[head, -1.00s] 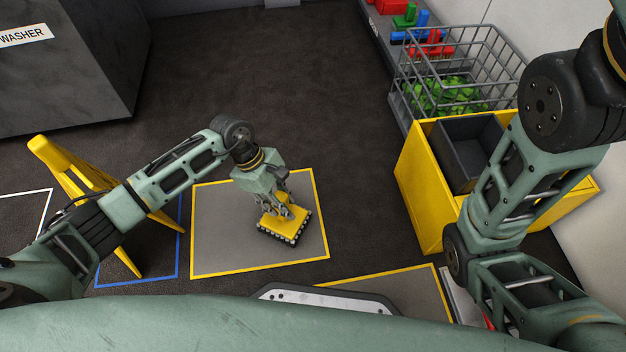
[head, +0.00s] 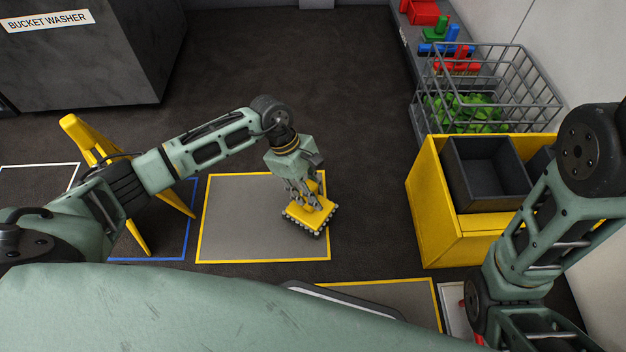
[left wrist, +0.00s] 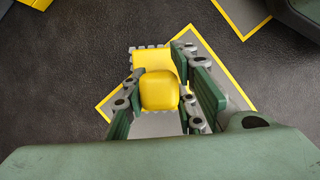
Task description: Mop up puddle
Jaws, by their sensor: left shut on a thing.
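My left gripper (head: 308,196) is shut on the yellow knob of a mop block (head: 298,216) with a grey studded or fringed edge. The block is over the right edge of a grey floor patch with a yellow border (head: 230,218); I cannot tell whether it touches the floor. In the left wrist view the fingers (left wrist: 160,95) stand on either side of the yellow knob (left wrist: 158,88). I cannot make out a puddle in either view. My right arm shows at the right, but its gripper is out of view.
A yellow folding stand (head: 92,148) is on the left. A yellow bin cart (head: 432,200) with dark trays and a wire basket (head: 535,85) of green items stand right. A bucket washer (head: 90,70) is at back left. Dark floor (head: 290,60) beyond the patch is clear.

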